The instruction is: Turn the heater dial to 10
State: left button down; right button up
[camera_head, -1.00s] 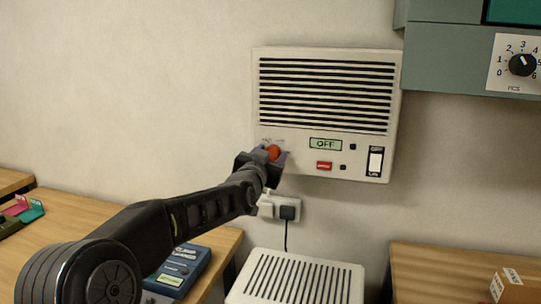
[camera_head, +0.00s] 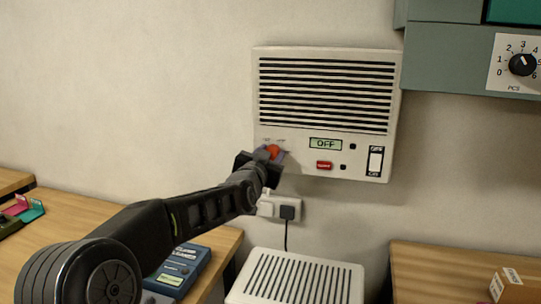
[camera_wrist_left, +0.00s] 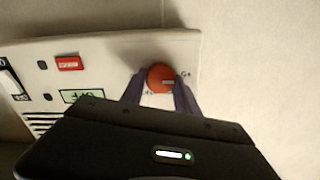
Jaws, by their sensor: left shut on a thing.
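The heater (camera_head: 325,112) is a cream wall unit with a dark slatted grille, and its small display (camera_head: 325,144) reads OFF. Its orange-red dial (camera_head: 272,152) is at the lower left of the front panel. My left gripper (camera_head: 268,157) is at the dial and partly covers it and its scale. In the left wrist view the dial (camera_wrist_left: 161,78) sits between the two purple-grey fingers, which are shut on it. A pale pointer mark shows on the dial; the number it points at cannot be read. My right gripper is not in view.
A red button (camera_head: 324,165) and a rocker switch (camera_head: 375,161) are on the heater's panel, right of the dial. A wall socket with a plug (camera_head: 287,212) is just below. A grey-green cabinet with a numbered knob (camera_head: 522,65) hangs at the upper right.

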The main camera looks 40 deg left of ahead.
pick_arm(q)
jog(key=m+p, duration=0.1)
jog(key=m, duration=0.4)
jog(key=m+p, duration=0.1)
jog(key=m, duration=0.5)
jog(key=shift+d+f, duration=0.15)
jog(key=shift+m, duration=0.3)
jog(key=c, duration=0.9)
grip_release()
jog(key=b+v, duration=0.1)
jog(key=v, duration=0.6)
jog(key=shift+s+d, duration=0.15)
jog(key=shift+s, duration=0.2)
